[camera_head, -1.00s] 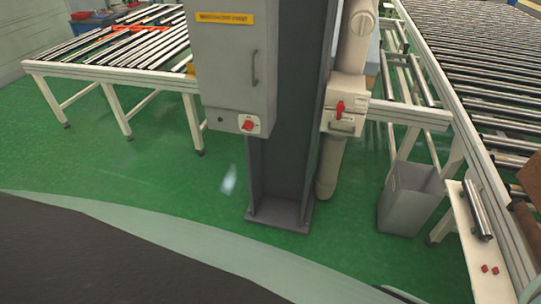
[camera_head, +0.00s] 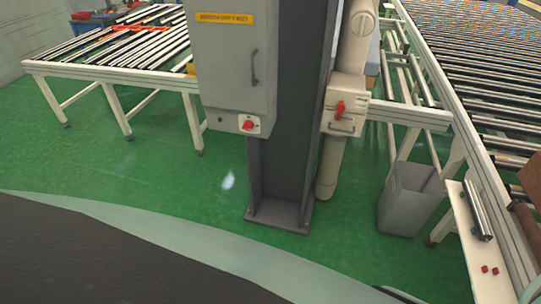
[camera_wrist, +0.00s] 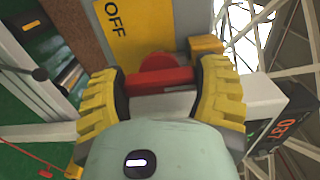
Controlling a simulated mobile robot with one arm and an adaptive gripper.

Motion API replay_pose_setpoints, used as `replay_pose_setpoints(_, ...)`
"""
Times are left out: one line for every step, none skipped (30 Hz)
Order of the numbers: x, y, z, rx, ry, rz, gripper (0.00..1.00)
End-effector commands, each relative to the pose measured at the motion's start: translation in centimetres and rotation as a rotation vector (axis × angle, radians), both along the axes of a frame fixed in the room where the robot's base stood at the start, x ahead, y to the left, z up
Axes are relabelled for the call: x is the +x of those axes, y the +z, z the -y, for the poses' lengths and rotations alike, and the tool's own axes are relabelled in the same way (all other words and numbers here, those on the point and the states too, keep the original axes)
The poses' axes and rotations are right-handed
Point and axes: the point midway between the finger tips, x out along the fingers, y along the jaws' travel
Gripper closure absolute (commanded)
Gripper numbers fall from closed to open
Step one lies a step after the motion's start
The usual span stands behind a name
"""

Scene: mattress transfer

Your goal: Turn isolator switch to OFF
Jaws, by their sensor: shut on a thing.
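In the wrist view, a red isolator switch handle (camera_wrist: 158,80) with a round red hub behind it sits on a grey panel. A yellow plate (camera_wrist: 122,45) with a black "OFF" lies just up and left of the hub, its lettering turned sideways in the picture. The red bar lies nearly level across the picture. My gripper (camera_wrist: 162,88) has its two yellow ribbed fingers at the bar's two ends, shut on it. Any other position marking is hidden or out of view. My gripper does not show in the head view.
The head view shows a grey cabinet with a red rotary switch (camera_head: 248,125), a box with a red lever (camera_head: 341,109) on a pipe, a dark column (camera_head: 286,120), a grey bin (camera_head: 408,205) and roller conveyors. A red display (camera_wrist: 283,125) shows right of my gripper.

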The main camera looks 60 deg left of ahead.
Motion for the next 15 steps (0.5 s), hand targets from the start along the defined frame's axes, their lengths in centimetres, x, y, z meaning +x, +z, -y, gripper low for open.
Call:
replay_pose_setpoints(0.01,0.1,0.01,-0.002,0.0,0.002,0.69)
replay_pose_setpoints(0.01,0.11,0.01,-0.003,-0.001,0.001,0.69)
replay_pose_setpoints(0.0,0.13,0.01,-0.004,-0.001,0.001,0.69)
replay_pose_setpoints(0.01,0.14,0.01,-0.006,-0.001,0.0,0.69)
replay_pose_setpoints(0.01,0.16,0.02,-0.008,-0.001,-0.003,0.69)
replay_pose_setpoints(0.01,0.18,0.02,-0.012,-0.001,-0.008,0.69)
replay_pose_setpoints(0.02,0.2,0.01,-0.017,0.0,-0.013,0.69)
replay_pose_setpoints(0.04,0.22,0.0,-0.023,0.0,-0.019,0.69)
replay_pose_setpoints(0.05,0.24,0.0,-0.031,0.001,-0.029,0.69)
replay_pose_setpoints(0.03,0.27,0.01,-0.039,0.001,-0.036,0.69)
replay_pose_setpoints(0.05,0.31,0.01,-0.048,0.001,-0.047,0.69)
replay_pose_setpoints(0.08,0.36,0.0,-0.062,0.001,-0.062,0.69)
replay_pose_setpoints(0.11,0.4,0.0,-0.073,0.001,-0.073,0.69)
replay_pose_setpoints(0.14,0.43,-0.02,-0.086,0.002,-0.088,0.69)
replay_pose_setpoints(0.14,0.44,-0.04,-0.104,0.002,-0.109,0.69)
